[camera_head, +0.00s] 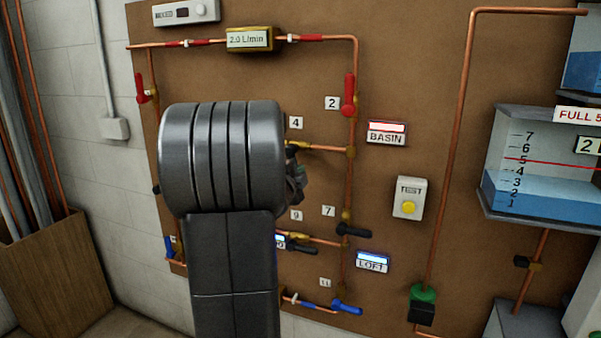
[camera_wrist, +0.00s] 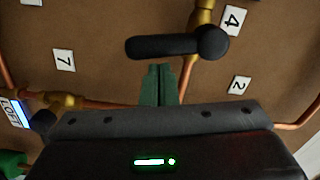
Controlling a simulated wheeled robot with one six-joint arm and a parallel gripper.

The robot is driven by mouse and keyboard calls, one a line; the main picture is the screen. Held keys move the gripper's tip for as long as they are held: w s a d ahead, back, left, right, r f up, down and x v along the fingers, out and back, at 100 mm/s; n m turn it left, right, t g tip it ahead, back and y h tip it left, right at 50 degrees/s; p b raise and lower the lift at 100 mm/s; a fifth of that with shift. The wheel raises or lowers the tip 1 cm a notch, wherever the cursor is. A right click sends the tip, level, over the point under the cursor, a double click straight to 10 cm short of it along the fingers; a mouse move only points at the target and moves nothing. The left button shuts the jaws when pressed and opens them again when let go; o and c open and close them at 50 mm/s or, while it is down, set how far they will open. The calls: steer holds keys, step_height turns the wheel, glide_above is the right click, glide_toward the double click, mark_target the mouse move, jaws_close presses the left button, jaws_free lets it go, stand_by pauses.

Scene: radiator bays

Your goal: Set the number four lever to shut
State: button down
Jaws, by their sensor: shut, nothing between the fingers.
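The number four lever (camera_wrist: 165,46) is a black handle in the wrist view, beside the "4" tag (camera_wrist: 233,20). It lies roughly crosswise to the copper pipe at its brass valve (camera_wrist: 204,17). My gripper (camera_wrist: 158,72) has green fingers, pressed together and empty. Its tips appear just below the handle's middle in the picture; I cannot tell whether they touch it. In the head view the "4" tag (camera_head: 296,122) shows, but my arm hides most of the valve and lever. My gripper (camera_head: 298,178) shows partly beyond the arm there.
A red lever (camera_head: 349,98) by tag 2 is up to the right. A black lever (camera_head: 353,231) by tag 7 and a blue lever (camera_head: 346,307) are lower. The BASIN sign (camera_head: 386,132) and yellow test button (camera_head: 408,207) stand to the right.

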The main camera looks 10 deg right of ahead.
steer(key=m+b, duration=0.1)
steer(key=a+f+m+b, duration=0.1)
steer(key=m+b, duration=0.1)
steer(key=shift+w+a, duration=0.1)
steer(key=shift+w, duration=0.3)
stand_by(0.3)
